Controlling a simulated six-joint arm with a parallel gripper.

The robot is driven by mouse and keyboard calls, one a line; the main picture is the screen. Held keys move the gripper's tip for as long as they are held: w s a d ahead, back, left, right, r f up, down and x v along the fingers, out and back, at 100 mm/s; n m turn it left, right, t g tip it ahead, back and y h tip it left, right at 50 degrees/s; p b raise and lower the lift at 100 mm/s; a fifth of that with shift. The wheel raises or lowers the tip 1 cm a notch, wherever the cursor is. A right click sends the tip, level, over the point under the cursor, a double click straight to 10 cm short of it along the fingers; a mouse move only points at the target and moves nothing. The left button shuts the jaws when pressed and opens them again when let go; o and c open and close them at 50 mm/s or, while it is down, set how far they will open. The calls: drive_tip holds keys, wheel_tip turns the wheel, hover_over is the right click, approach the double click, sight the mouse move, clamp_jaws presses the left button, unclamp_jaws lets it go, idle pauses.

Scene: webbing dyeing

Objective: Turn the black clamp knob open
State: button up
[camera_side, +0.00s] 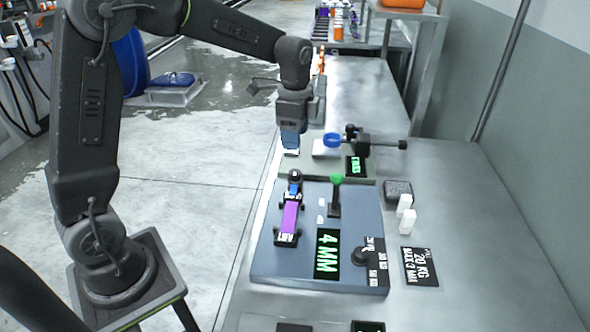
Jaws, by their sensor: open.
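My gripper (291,146), with blue fingers, points down near the left edge of the bench, over the left side of the rear grey-green plate (312,170). It is open, and I see nothing held in it. A black clamp-like fitting (363,143) stands on that plate to the right of my gripper, with a blue ring on its left. Its rod runs right to a black end knob (403,144). Another black knob (361,256) sits on the front blue-grey panel (268,262) beside a printed scale. I cannot tell for certain which one is the clamp knob.
The panel also carries a green-topped lever (337,180), a purple strip fixture (289,218) and a "4 MM" display (326,254). The bench's right side is clear.

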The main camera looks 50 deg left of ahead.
sight(295, 172)
wheel_tip(295, 172, down, 10)
drive_tip(key=shift+f, duration=0.25)
drive_tip(key=shift+c, duration=0.4)
drive_tip(key=c, duration=0.8)
drive_tip(key=shift+c, duration=0.2)
